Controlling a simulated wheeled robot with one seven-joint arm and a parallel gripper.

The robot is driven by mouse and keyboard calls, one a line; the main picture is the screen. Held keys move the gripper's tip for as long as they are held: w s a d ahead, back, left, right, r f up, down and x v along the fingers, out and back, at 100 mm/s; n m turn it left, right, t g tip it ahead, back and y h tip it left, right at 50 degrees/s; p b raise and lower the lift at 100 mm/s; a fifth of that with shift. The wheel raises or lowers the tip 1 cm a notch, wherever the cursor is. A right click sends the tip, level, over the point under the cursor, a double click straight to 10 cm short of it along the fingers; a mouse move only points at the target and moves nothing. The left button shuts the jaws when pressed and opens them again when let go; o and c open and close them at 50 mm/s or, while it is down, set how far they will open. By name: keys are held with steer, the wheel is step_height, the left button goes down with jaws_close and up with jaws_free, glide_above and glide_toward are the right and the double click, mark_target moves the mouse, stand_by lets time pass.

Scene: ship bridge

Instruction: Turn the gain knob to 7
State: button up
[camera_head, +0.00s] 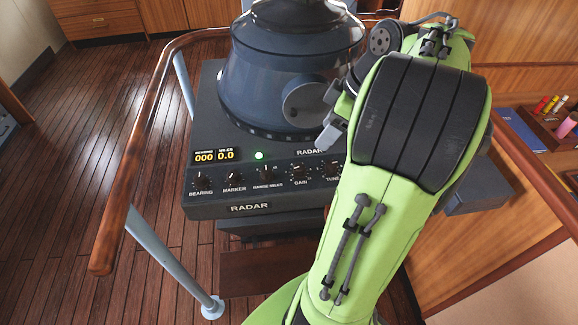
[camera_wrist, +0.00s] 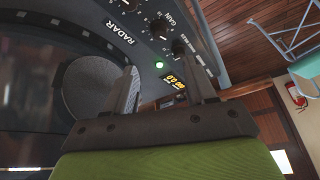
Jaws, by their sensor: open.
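The gain knob (camera_head: 298,168) is a small dark knob with a pale scale on the front of the radar console, between the range-multi and tune knobs. It also shows near the top of the wrist view (camera_wrist: 160,28), beside its GAIN label. The setting it points to is too small to read. My gripper (camera_wrist: 155,58) is open and empty, with its two fingers apart. In the head view it is above the console, and only a grey finger shows beside my arm. In the wrist view the right fingertip overlaps the range-multi knob; I cannot tell whether they touch.
The radar's blue hood (camera_head: 285,70) rises behind the knobs. A green lamp (camera_head: 259,155) and a digital display (camera_head: 214,156) sit above the bearing (camera_head: 199,177) and marker (camera_head: 234,176) knobs. A wooden handrail (camera_head: 150,130) runs along the left. My arm covers the console's right side.

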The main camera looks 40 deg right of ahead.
mark_target(300, 167)
steer(key=b+x, duration=0.6)
steer(key=x, duration=0.8)
jaws_close()
